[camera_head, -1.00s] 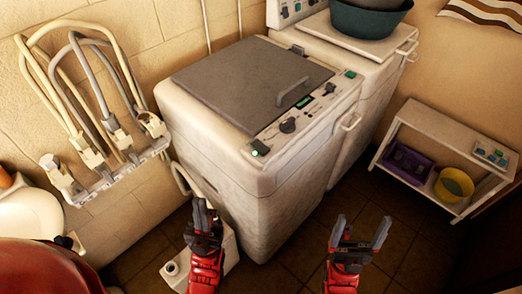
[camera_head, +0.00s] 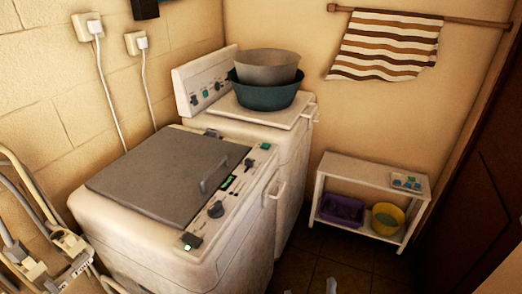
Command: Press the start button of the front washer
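The front washer (camera_head: 130,224) stands at the left centre in the head view. It is a white top-loader with a closed grey lid (camera_head: 160,172) and a lid handle. I cannot read any labels. Only the fingertips of my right gripper (camera_head: 310,288) show at the bottom edge, apart from each other and clear of the washer. My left gripper is out of view.
A second washer (camera_head: 290,160) stands behind, with stacked basins (camera_head: 265,97) on its lid. A white shelf (camera_head: 330,166) with a purple basket and yellow bucket stands right. Floor (camera_head: 320,268) is clear between washer and shelf.

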